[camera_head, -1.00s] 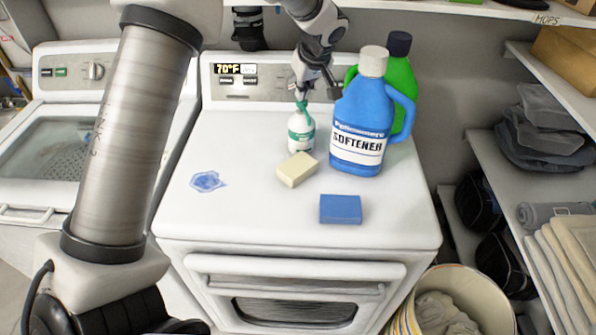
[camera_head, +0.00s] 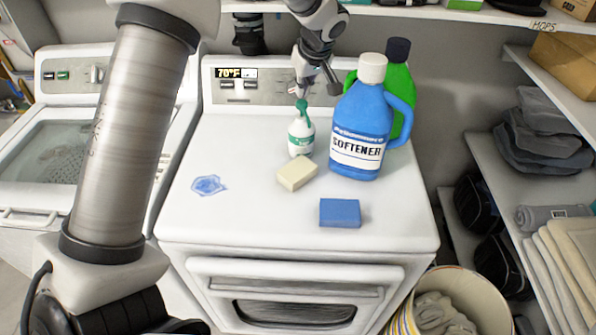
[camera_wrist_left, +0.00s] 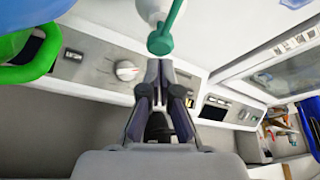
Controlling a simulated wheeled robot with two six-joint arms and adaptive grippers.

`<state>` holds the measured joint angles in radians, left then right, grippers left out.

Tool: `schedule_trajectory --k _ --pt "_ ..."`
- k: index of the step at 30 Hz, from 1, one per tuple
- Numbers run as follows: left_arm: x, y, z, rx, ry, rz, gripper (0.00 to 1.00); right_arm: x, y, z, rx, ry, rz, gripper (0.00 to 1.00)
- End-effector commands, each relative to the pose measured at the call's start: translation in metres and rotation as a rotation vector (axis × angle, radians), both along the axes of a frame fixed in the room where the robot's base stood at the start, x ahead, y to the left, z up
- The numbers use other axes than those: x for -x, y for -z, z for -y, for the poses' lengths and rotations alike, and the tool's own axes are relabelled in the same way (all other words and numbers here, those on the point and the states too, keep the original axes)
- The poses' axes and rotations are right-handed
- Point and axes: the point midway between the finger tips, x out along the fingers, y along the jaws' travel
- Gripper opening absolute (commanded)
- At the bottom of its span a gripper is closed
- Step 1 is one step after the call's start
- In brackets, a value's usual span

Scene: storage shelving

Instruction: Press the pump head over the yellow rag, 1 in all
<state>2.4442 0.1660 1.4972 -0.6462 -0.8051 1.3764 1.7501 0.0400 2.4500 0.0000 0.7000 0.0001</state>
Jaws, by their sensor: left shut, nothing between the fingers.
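A white bottle (camera_head: 301,143) with a green pump head (camera_head: 302,104) stands upright on the white machine top. The green pump head also shows in the left wrist view (camera_wrist_left: 160,42), just beyond the fingertips. My left gripper (camera_head: 301,91) is shut and empty. It is just above the pump head; I cannot tell whether they touch. It also shows in the left wrist view (camera_wrist_left: 159,64). A pale yellow block-shaped piece (camera_head: 297,174) lies in front of the bottle, the nearest thing to a yellow rag. My right gripper is out of view.
A blue softener jug (camera_head: 361,115) and a green jug (camera_head: 399,75) stand right of the bottle. A blue block (camera_head: 340,213) and a blue puddle-like patch (camera_head: 208,185) lie on the machine top (camera_head: 260,222). Its front is mostly clear. A basket (camera_head: 489,300) stands below right.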

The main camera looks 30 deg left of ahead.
Motion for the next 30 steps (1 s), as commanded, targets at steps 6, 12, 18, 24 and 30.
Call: schedule_trajectory --k 6,12,18,24,30 --pt "0.0 0.0 0.0 -0.001 0.0 0.0 0.0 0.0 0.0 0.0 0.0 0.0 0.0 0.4" --pt "0.0 0.0 0.0 0.0 0.0 0.001 0.0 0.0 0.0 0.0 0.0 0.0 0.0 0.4" --pt "0.0 -0.019 0.0 -0.001 -0.001 0.002 0.0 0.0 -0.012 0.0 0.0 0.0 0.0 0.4" --pt "-0.001 -0.043 0.0 -0.001 0.0 0.003 0.0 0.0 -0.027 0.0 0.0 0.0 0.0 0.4" --pt "0.0 -0.061 0.0 -0.001 0.0 0.0 0.0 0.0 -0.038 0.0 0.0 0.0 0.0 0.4"
